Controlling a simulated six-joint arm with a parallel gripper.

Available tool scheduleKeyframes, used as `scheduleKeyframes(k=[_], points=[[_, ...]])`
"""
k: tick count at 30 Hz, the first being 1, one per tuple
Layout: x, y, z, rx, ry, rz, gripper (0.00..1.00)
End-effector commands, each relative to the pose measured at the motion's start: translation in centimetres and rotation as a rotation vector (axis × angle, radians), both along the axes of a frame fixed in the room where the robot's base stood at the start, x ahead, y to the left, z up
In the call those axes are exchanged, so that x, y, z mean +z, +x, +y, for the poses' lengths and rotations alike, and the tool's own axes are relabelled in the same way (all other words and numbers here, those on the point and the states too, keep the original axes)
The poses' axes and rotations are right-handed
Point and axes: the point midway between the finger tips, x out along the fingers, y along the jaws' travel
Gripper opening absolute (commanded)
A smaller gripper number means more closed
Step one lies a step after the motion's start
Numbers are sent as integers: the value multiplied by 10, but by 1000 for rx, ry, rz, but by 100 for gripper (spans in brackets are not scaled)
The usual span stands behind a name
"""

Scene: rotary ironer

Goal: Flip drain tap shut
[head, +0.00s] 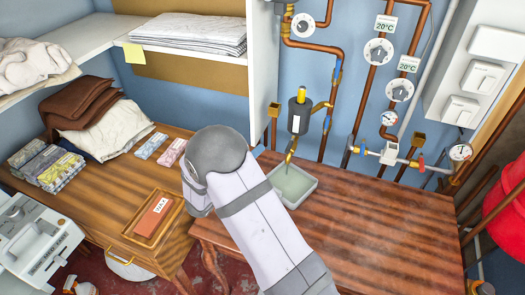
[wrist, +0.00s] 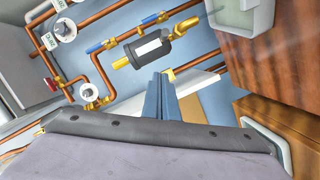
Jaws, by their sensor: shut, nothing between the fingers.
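A brass drain tap (head: 291,153) sits below a dark cylindrical pot (head: 299,115) on the blue wall, above a grey tray (head: 311,190). The tap also shows in the wrist view (wrist: 188,26) at the right end of the pot (wrist: 150,48). Its handle position is too small to tell. My gripper (wrist: 163,80) shows as closed blue fingers just below the pot in the wrist picture, apart from the tap. It holds nothing. In the head view my arm hides the gripper.
Copper pipes (head: 330,50) with gauges and blue-handled valves (head: 328,122) run close beside the pot. A white shelf side panel (head: 264,70) stands to its left. The wooden table (head: 400,235) is clear to the right of the tray.

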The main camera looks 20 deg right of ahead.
Motion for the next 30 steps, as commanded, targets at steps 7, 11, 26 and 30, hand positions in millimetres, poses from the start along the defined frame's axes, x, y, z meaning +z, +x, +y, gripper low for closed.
scheduleKeyframes(k=[7, 11, 26, 30], points=[[-3, 19, -33, -5, 1, 0, 0], [-6, 32, -53, -5, 1, 0, 0], [-31, 27, -95, -2, 0, 2, 0], [-33, 25, -97, 0, 0, 0, 0]])
